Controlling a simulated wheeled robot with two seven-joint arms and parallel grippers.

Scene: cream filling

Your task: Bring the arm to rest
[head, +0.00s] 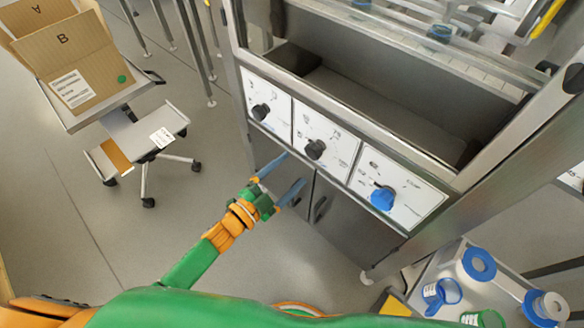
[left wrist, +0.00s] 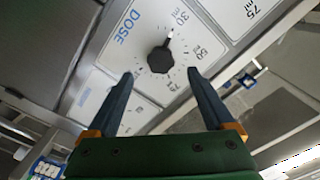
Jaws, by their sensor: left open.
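My left gripper (head: 294,167) reaches out in front of the machine's control panel (head: 328,127). Its two blue fingers are spread apart with nothing between them. In the left wrist view the open fingers (left wrist: 160,73) frame a black knob (left wrist: 160,59) on a white plate marked DOSE. The fingertips appear on both sides of the knob; I cannot tell the exact gap in depth. In the head view the panel carries black knobs on the left (head: 261,112) and middle (head: 315,149), and a blue knob (head: 383,198) on the right. My right gripper is not in view.
A cart with a cardboard box (head: 70,60) marked B stands at the upper left. A low shelf (head: 450,285) with blue-and-white rolls and a blue cup is at the lower right. Steel cabinet doors (head: 335,225) are below the panel.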

